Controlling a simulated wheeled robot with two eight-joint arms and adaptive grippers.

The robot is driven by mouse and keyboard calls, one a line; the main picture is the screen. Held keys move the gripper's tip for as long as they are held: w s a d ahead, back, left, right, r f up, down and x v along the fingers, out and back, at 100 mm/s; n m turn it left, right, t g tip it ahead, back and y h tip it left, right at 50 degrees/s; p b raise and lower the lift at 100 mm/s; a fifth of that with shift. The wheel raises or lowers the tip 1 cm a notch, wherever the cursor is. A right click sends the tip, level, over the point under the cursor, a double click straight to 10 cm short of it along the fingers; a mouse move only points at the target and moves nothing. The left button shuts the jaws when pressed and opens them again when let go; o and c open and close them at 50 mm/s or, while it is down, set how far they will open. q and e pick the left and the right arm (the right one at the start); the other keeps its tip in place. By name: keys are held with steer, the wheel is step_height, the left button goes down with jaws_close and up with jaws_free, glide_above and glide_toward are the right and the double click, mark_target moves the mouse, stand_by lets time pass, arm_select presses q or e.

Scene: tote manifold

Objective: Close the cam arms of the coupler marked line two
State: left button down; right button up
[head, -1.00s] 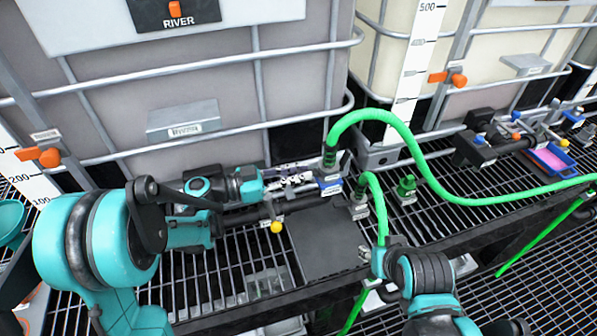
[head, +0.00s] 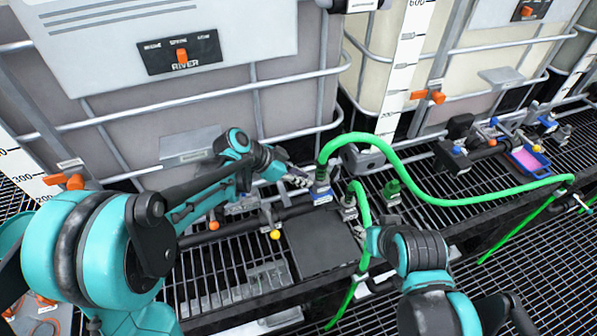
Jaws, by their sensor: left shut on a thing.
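A grey coupler with a blue label (head: 321,193) stands at the end of the dark manifold pipe, with a thick green hose (head: 400,150) rising from its top. The label is too small to read. My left gripper (head: 299,178) reaches in from the upper left and is shut at the coupler's left side, apparently on a cam arm, which its fingers mostly hide. A second coupler (head: 349,207) with a thinner green hose stands just right. My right gripper (head: 368,240) is beside that thinner hose; its fingers are too hidden to judge.
A large caged tote (head: 290,110) stands behind my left arm. A yellow-knobbed valve (head: 275,234) and a dark flat plate (head: 322,250) lie in front of the coupler. A green capped fitting (head: 393,190) stands to the right. A blue tray with a pink pad (head: 530,160) lies farther right.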

arm_select(q)
steer(key=shift+w+d+r+g+y+p, duration=0.15)
steer(key=shift+d+y+p, duration=0.1)
steer(key=shift+y+p, duration=0.25)
steer(key=shift+d+r+g+y+p, duration=0.15)
steer(key=shift+d+y+p, duration=0.15)
steer(key=shift+y, duration=0.4)
steer(key=shift+f, duration=0.1)
steer(key=c, duration=1.4)
jaws_free()
steer(key=shift+c, duration=0.2)
steer(key=v, duration=1.2)
steer(key=shift+w+d, duration=0.1)
steer(key=shift+w, duration=0.05)
